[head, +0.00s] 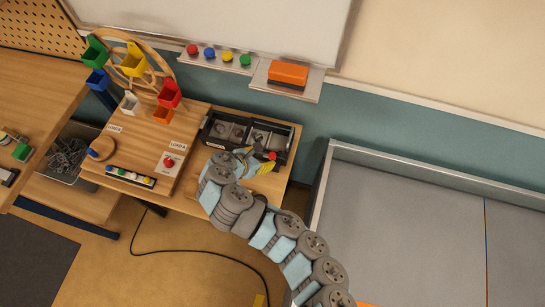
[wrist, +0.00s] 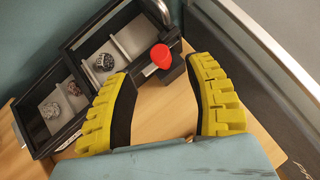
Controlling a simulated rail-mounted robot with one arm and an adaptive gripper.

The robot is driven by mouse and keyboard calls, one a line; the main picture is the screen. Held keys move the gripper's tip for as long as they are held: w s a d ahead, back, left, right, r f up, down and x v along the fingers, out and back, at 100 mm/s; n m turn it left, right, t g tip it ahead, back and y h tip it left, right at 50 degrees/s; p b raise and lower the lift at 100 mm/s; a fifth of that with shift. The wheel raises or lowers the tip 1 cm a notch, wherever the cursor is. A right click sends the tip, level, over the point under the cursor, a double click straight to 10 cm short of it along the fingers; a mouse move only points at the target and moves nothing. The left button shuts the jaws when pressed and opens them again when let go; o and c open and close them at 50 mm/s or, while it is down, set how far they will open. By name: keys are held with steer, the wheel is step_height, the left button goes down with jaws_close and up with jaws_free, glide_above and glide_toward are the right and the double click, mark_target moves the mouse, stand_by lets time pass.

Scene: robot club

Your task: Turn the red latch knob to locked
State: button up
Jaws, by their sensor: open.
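The red latch knob (wrist: 161,56) sits on a dark block at the near right corner of a black display case (wrist: 66,136). It also shows in the head view (head: 272,156), on the front side of the case. My gripper (wrist: 160,70) is open, its two yellow-padded fingers spread wide. In the wrist view the knob shows in the gap between the fingertips, slightly beyond them, with clear space on both sides. I cannot tell the knob's turn position or whether a finger touches it. In the head view my gripper (head: 255,162) is just in front of the case and partly covers it.
The case has two compartments with small metallic items. It stands on a wooden table (head: 284,187) near the teal wall. Left are a wooden wheel with coloured bins (head: 131,63) and a red button (head: 169,162). A grey-walled area (head: 400,220) lies right.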

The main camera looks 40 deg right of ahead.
mark_target(272, 155)
steer(key=shift+p+x, duration=0.35)
steer(key=shift+x, duration=3.1)
jaws_close()
